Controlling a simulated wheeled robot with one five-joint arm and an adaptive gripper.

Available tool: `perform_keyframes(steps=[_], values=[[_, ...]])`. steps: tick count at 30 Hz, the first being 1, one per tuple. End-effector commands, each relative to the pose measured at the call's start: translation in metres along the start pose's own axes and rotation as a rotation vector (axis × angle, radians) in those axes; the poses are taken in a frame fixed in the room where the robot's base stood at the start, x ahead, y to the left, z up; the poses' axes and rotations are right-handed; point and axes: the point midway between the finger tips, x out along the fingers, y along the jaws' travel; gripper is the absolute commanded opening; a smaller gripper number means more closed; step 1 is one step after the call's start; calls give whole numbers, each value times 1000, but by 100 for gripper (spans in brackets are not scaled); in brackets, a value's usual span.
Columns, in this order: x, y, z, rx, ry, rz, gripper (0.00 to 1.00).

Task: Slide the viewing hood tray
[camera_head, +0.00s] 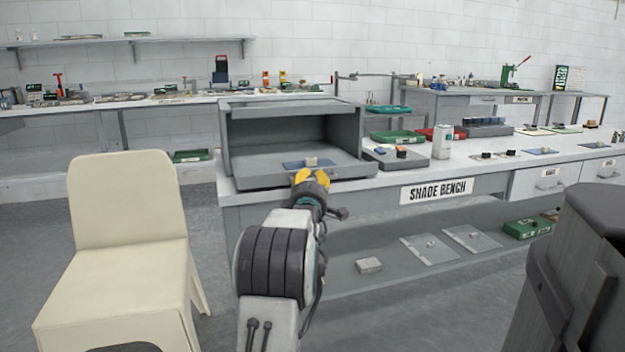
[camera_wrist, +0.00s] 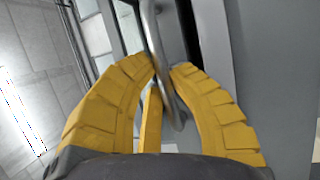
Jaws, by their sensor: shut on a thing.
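The grey viewing hood (camera_head: 294,127) is an open-fronted box on the left end of the shade bench. Its tray (camera_head: 262,177) lies at the bottom and sticks out past the hood's front. My gripper (camera_head: 311,179) is at the tray's front edge. In the wrist view, the yellow fingers of my gripper (camera_wrist: 163,75) are closed around a grey metal bar handle (camera_wrist: 153,35).
A cream chair (camera_head: 128,220) stands left of my arm. A dark grey column-like object (camera_head: 590,260) fills the lower right. The bench top right of the hood holds a grey box (camera_head: 395,160), a white canister (camera_head: 442,142) and green trays (camera_head: 397,136). The lower shelf holds flat panels.

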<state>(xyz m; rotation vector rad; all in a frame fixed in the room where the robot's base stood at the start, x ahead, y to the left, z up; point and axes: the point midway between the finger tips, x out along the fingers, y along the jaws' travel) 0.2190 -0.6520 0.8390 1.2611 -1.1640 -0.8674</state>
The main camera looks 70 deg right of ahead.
Motion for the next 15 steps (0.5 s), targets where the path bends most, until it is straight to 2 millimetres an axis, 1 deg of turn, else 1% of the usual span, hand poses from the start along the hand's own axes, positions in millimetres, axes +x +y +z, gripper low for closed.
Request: perform_keyframes(steps=[2, 3, 12, 15], values=[[0, 1, 1, 1, -1, 3, 0], [0, 1, 1, 1, -1, 2, 17], [0, 0, 0, 1, -1, 0, 44], [0, 0, 0, 1, -1, 0, 45]])
